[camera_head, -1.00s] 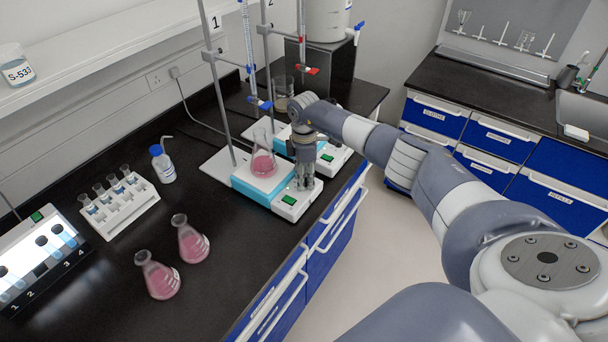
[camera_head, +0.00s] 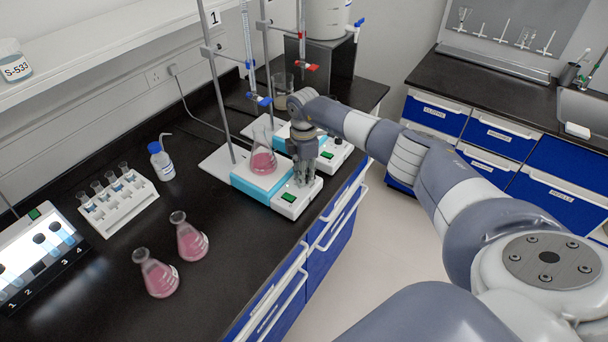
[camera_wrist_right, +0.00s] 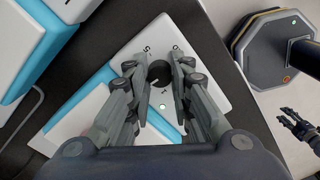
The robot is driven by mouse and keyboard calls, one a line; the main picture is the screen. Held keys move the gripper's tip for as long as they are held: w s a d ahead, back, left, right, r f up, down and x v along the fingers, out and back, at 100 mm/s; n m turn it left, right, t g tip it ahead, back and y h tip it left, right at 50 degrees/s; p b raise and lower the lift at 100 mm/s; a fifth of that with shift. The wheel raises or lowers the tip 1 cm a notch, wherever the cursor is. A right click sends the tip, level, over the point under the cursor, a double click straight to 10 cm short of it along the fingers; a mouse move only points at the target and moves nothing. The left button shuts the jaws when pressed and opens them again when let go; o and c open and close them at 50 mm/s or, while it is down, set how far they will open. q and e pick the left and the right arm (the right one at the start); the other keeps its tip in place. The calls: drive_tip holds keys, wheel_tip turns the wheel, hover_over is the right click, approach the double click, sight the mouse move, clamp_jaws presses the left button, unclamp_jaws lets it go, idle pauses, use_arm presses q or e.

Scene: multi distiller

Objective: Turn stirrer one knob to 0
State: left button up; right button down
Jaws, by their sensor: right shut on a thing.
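Stirrer one (camera_head: 264,177), a white and light-blue plate with a green-lit display, stands near the bench's front edge below the stand marked 1. A conical flask (camera_head: 263,160) with pink liquid is on its plate. My right gripper (camera_head: 304,181) points down over the front panel and hides the knob in the head view. In the right wrist view, the fingers of my right gripper (camera_wrist_right: 158,73) are closed around the dark round knob (camera_wrist_right: 158,75), with small printed marks around it. A dark gripper (camera_wrist_right: 295,125), apparently my left one, hangs at the right edge; its opening is unclear.
A second stirrer (camera_head: 334,152) stands just behind, close to my gripper. Burettes on stands (camera_head: 212,85) rise behind the stirrers. Two pink flasks (camera_head: 190,240), a tube rack (camera_head: 120,203) and a wash bottle (camera_head: 160,162) are to the left.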

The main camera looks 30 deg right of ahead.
drive_tip(key=n+b, duration=0.2)
drive_tip(key=n, duration=0.3)
drive_tip(key=shift+w+n, duration=0.1)
drive_tip(key=shift+n, duration=0.2)
drive_tip(key=n+b, duration=0.3)
drive_tip(key=n, duration=0.3)
drive_tip(key=n+b, duration=0.2)
drive_tip(key=n, duration=0.2)
drive_tip(key=shift+n, duration=0.4)
drive_tip(key=shift+n+b, duration=0.7)
drive_tip(key=shift+n, duration=1.4)
drive_tip(key=shift+r, duration=0.1)
drive_tip(key=c, duration=1.7)
unclamp_jaws()
drive_tip(key=shift+o, duration=0.2)
